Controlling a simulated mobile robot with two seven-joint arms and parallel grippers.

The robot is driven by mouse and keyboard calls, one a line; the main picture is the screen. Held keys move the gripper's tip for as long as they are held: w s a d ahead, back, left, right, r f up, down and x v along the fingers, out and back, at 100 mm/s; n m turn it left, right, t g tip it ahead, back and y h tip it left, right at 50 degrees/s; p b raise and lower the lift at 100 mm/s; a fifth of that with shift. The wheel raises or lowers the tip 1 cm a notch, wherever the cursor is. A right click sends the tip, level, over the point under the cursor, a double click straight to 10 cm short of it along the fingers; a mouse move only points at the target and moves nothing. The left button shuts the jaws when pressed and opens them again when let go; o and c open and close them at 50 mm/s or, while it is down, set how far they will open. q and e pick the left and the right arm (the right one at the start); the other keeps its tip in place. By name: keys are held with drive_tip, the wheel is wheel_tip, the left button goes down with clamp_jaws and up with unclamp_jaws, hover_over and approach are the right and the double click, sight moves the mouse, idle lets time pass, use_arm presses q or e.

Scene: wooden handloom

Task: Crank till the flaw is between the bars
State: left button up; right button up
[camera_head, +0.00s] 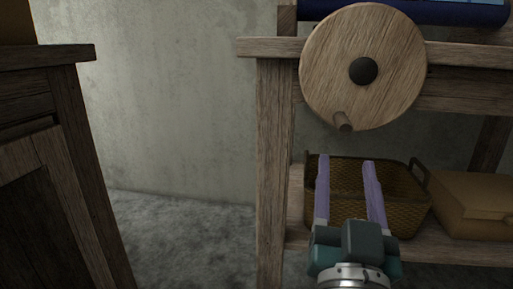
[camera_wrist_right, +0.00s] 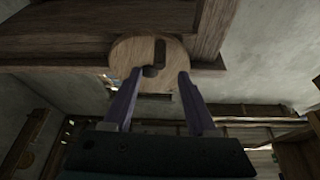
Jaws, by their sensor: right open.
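A round wooden crank wheel (camera_head: 325,60) with a dark hub (camera_head: 363,71) is on the side of the wooden loom frame (camera_head: 273,150). Its short peg handle (camera_head: 343,121) is at the wheel's lower edge. My right gripper (camera_head: 345,164) is open and empty, below the peg and apart from it, with purple fingers pointing up. In the right wrist view the wheel (camera_wrist_right: 172,80) and the peg (camera_wrist_right: 151,71) show beyond and between the open fingers (camera_wrist_right: 157,85). Blue cloth (camera_head: 430,12) shows at the top. The flaw and the bars are not visible. My left gripper is not in view.
A woven basket (camera_head: 408,212) and a tan box (camera_head: 470,205) stand on the loom's lower shelf, behind my right gripper. A dark wooden cabinet (camera_head: 45,150) is at the left. Bare floor (camera_head: 190,235) lies between cabinet and loom.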

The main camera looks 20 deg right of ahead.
sight(343, 126)
drive_tip(key=b+x, duration=0.2)
drive_tip(key=x, duration=0.7)
drive_tip(key=shift+w+d+r, duration=0.1)
drive_tip(key=shift+w+r, duration=0.1)
drive_tip(key=shift+w, duration=0.05)
clamp_jaws()
idle(1.0)
